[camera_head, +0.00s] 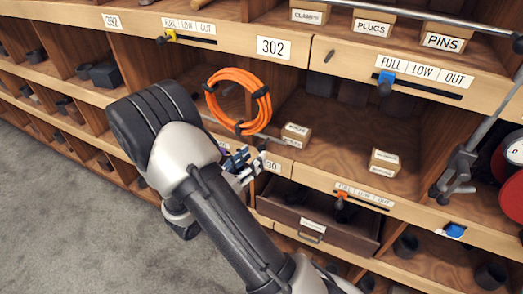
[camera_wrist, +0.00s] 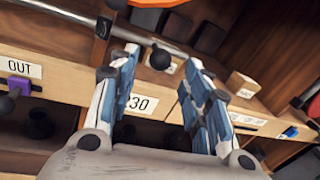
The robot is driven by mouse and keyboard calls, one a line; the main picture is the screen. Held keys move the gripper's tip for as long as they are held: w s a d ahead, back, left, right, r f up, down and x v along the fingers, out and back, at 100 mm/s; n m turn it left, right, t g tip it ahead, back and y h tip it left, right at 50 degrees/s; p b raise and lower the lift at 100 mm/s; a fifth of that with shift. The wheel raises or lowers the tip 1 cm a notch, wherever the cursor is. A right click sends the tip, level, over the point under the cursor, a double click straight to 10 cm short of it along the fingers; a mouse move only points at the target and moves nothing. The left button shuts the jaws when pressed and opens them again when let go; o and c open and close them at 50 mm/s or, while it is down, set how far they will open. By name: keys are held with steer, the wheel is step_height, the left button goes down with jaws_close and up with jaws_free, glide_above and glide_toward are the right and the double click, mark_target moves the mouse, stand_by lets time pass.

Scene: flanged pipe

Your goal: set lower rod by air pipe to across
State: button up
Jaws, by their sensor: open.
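A thin grey metal rod (camera_wrist: 75,15) runs slantwise along the shelf front in the wrist view, with a dark round knob (camera_wrist: 160,57) near its right part. In the head view part of the rod (camera_head: 228,127) shows below a coiled orange hose (camera_head: 238,98); the arm hides the rest. My gripper (camera_head: 252,165) is in front of the shelf edge below the hose. In the wrist view my gripper (camera_wrist: 168,78) is open and empty, its blue and white fingers spread on either side of the 230 label (camera_wrist: 134,105). I cannot tell its distance to the rod.
An open dark drawer (camera_head: 335,236) juts out below right of my gripper. Small boxes (camera_head: 385,163) stand on the shelf. Sliders with knobs, such as a blue one (camera_head: 385,82), line the shelf fronts. A clamp stand (camera_head: 462,165) stands at right. Carpet lies open at lower left.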

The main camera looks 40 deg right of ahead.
mark_target(262, 149)
steer(key=d, duration=0.2)
steer(key=w+d, duration=0.1)
steer(key=d, duration=0.2)
steer(key=shift+d, duration=0.1)
steer(key=shift+c, duration=0.5)
jaws_close()
